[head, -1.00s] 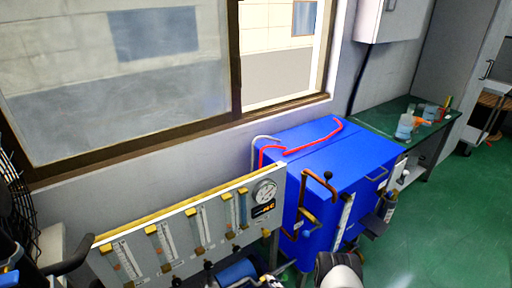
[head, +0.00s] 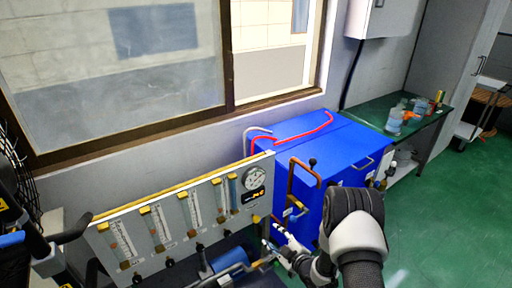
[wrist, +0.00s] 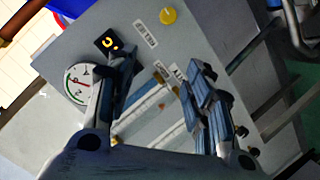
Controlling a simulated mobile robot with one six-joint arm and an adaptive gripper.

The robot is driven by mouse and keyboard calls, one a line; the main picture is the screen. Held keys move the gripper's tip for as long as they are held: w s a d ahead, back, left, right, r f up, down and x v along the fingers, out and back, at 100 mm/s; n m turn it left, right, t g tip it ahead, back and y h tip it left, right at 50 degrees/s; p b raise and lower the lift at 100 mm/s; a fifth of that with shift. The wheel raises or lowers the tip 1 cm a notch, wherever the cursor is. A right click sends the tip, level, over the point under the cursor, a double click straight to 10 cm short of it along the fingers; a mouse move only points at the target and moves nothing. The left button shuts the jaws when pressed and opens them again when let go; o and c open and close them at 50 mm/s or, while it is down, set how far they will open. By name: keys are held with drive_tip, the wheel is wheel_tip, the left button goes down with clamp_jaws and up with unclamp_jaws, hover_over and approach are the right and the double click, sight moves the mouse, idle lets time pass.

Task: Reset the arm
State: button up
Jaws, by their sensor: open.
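My gripper (wrist: 163,82) shows in the wrist view with its two dark fingers spread apart and nothing between them. Beyond the fingers is the grey flowmeter panel (wrist: 215,30), with its round gauge (wrist: 80,84) at the left and a yellow knob (wrist: 168,15) at the top. In the head view my arm (head: 352,225) reaches in from the bottom right, in front of the blue cabinet (head: 335,150). The gripper's fingers are hard to make out there.
The flowmeter panel (head: 180,200) stands lower left of the cabinet. A red hose (head: 305,133) lies on the cabinet top, and a brown crank-like pipe (head: 291,175) rises at its front. A green bench (head: 375,115) with beakers (head: 394,121) is behind. Green floor (head: 450,215) at right is clear.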

drive_tip(key=w+d+r+m+g+h, duration=0.1)
drive_tip(key=d+r+m+h, duration=0.15)
drive_tip(key=r, duration=0.55)
drive_tip(key=w+d+r+m+h, duration=0.1)
drive_tip(key=d+r+h, duration=0.15)
drive_tip(key=r, duration=0.55)
drive_tip(key=s+d+r+m+g+h, duration=0.2)
drive_tip(key=s+d+r+m, duration=0.2)
drive_tip(key=s+r, duration=0.65)
drive_tip(key=s+a+r+m+g, duration=0.1)
drive_tip(key=s+r+m+g, duration=0.1)
drive_tip(key=s, duration=1.3)
drive_tip(key=s+a+r+m+g, duration=0.1)
drive_tip(key=s+r+m+g, duration=0.2)
drive_tip(key=s, duration=1.1)
wheel_tip(320, 180, up, 4)
drive_tip(key=shift+s+f+m, duration=0.2)
drive_tip(key=shift+s+m, duration=0.15)
drive_tip(key=shift+m, duration=0.3)
drive_tip(key=shift+o, duration=0.2)
drive_tip(key=shift+w, duration=0.15)
